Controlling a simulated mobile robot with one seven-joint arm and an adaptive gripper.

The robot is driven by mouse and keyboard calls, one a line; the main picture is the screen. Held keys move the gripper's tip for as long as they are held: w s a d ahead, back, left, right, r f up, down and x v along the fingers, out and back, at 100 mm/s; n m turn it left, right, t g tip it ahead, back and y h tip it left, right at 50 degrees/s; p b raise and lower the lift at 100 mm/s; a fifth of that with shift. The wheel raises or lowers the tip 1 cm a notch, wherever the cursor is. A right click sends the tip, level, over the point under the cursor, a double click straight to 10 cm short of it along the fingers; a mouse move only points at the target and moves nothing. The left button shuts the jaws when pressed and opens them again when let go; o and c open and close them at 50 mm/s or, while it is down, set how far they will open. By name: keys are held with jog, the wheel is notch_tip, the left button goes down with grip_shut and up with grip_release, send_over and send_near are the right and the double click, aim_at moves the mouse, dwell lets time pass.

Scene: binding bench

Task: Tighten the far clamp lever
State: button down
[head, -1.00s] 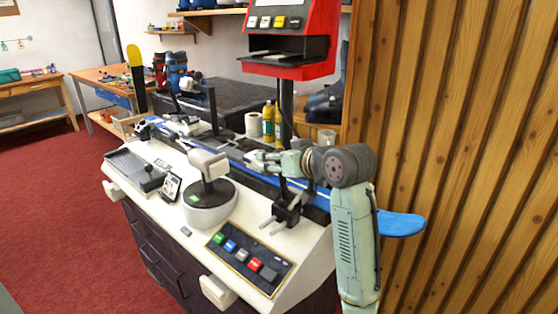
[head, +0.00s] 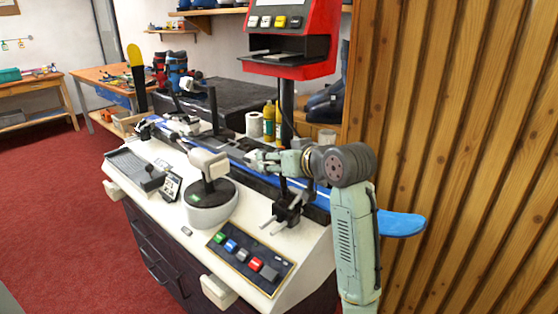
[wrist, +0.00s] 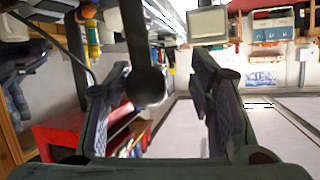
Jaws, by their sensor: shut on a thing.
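My gripper (head: 252,160) reaches left over the bench at the far side of the white device. In the wrist view, a dark lever with a round black knob (wrist: 147,86) stands between the fingers (wrist: 165,90), close against the left finger. My gripper is shut on this lever. In the head view the gripper hides the held lever, and I cannot tell its angle there. A long blue and black ski (head: 316,213) lies along the bench. A black clamp (head: 288,207) with grey bars holds its near part. The far clamp area (head: 186,126) is small and unclear.
A white device on a round base (head: 209,207) stands left of my gripper. A button panel (head: 249,258) is at the front. A red machine (head: 292,38) on a black post stands behind my arm. Bottles (head: 268,122) and a white roll (head: 254,125) are behind the ski.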

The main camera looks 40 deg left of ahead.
jog(key=shift+s+a+f+n+g, duration=0.25)
jog(key=shift+s+a, duration=0.2)
jog(key=shift+s, duration=0.2)
jog(key=shift+s+a+f+n+g, duration=0.1)
jog(key=shift+s+a+n+g, duration=0.25)
jog(key=shift+s, duration=0.3)
jog(key=c, duration=1.2)
grip_release()
jog(key=o, duration=0.3)
jog(key=shift+s+a+r, duration=0.1)
jog(key=shift+s+a, duration=0.15)
jog(key=shift+d+r, duration=0.1)
jog(key=shift+c, duration=0.2)
jog(key=shift+d+r, duration=0.1)
jog(key=shift+d, duration=0.15)
jog(key=shift+t, duration=0.3)
jog(key=v, duration=1)
jog(key=shift+w+d+r, duration=0.1)
jog(key=shift+d+r, duration=0.2)
jog(key=shift+d, duration=0.05)
jog(key=shift+c, duration=1.3)
jog(key=shift+w+d+m, duration=0.25)
jog(key=shift+d+m, duration=0.05)
jog(key=shift+d, duration=0.25)
